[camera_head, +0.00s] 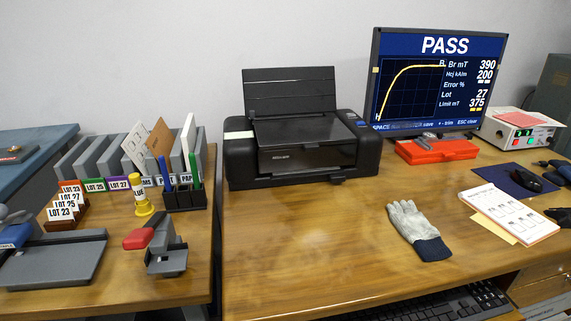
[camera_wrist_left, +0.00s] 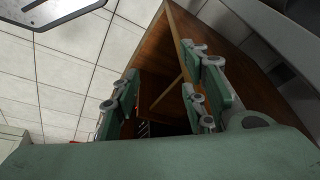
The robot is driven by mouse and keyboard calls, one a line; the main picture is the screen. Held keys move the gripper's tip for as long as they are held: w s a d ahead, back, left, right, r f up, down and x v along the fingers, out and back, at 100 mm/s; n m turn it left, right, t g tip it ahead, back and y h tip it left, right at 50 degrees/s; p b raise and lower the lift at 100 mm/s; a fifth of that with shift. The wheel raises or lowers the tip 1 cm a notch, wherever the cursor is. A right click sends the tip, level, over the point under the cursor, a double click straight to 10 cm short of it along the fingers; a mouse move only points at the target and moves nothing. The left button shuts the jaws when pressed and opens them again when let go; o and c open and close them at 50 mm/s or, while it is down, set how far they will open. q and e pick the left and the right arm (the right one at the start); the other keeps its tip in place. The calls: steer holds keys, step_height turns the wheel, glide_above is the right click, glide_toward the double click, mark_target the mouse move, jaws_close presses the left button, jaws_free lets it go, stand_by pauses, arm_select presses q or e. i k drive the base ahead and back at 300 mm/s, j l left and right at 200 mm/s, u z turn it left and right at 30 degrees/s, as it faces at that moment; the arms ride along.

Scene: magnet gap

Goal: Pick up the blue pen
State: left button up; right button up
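The blue pen (camera_head: 168,174) stands upright in the left part of a black pen holder (camera_head: 185,200) on the left wooden desk. Its lower end is hidden in the holder. A green pen (camera_head: 195,167) stands at the holder's right side. My left gripper (camera_wrist_left: 160,88) shows only in the left wrist view. Its green fingers are spread apart with nothing between them, and wooden furniture is visible beyond. The pen is not visible in that view. Neither gripper can be made out in the head view.
A black printer (camera_head: 295,145) is to the right. A glove (camera_head: 415,228) lies on the right desk, whose middle is clear.

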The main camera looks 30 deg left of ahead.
mark_target(162, 159)
steer(key=k+u, duration=0.15)
steer(key=u, duration=0.3)
steer(key=k+j+u, duration=0.15)
steer(key=u, duration=0.35)
steer(key=k+j+u, duration=0.1)
steer(key=u, duration=0.35)
steer(key=j, duration=0.1)
